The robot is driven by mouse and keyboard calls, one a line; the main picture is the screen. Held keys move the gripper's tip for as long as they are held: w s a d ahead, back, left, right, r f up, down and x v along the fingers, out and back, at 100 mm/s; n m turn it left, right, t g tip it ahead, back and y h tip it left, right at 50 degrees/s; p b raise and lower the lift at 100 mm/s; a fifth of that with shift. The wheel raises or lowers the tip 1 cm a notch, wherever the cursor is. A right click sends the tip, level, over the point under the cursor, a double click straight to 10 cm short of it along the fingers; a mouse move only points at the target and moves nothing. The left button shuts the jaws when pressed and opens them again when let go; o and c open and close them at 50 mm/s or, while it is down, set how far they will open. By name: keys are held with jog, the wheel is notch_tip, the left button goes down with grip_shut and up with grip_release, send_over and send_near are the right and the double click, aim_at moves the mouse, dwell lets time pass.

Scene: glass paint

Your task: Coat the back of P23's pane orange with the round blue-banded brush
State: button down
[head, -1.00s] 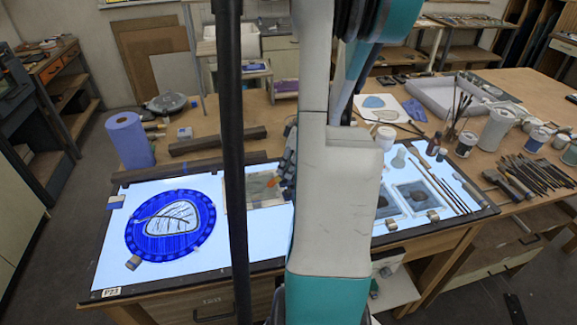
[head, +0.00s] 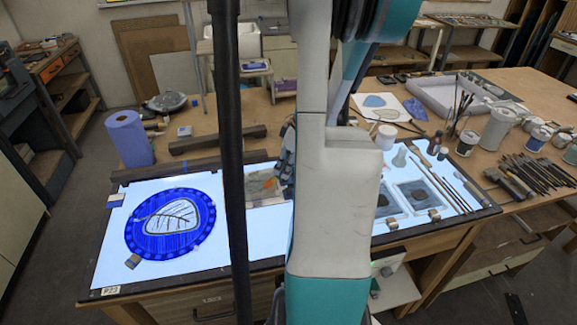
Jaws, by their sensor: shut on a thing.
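The round pane (head: 153,245) lies flat on the lit table (head: 110,270) at the left, above the P23 label (head: 110,291). It is deep blue with a beaded rim and a pale leaf with dark veins in the middle. My gripper (head: 284,178) shows only as a dark grey sliver beside my pale arm link, right of the pane and over a paint palette (head: 265,200). The palette has olive and orange patches. My arm hides most of the gripper and what it is shut on. I cannot make out the blue-banded brush.
Several brushes (head: 453,192) lie at the lit table's right, beside two greyish panes (head: 420,196). Jars (head: 496,128) and tools stand on the bench behind. A blue paper roll (head: 129,140) stands back left. A small block (head: 132,262) sits at the pane's lower left rim.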

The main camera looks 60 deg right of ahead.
jog(key=shift+w+a+r, duration=0.6)
jog(key=shift+w+a, duration=2.9)
jog(key=shift+w, duration=0.85)
jog(key=w+d, duration=0.1)
jog(key=d, duration=0.1)
jog(key=w+d+b, duration=0.1)
jog(key=w, duration=0.1)
jog(key=shift+d, duration=0.4)
jog(key=shift+f, duration=0.2)
jog(key=shift+f+b, duration=0.15)
jog(key=shift+b, duration=0.2)
jog(key=shift+f, duration=0.25)
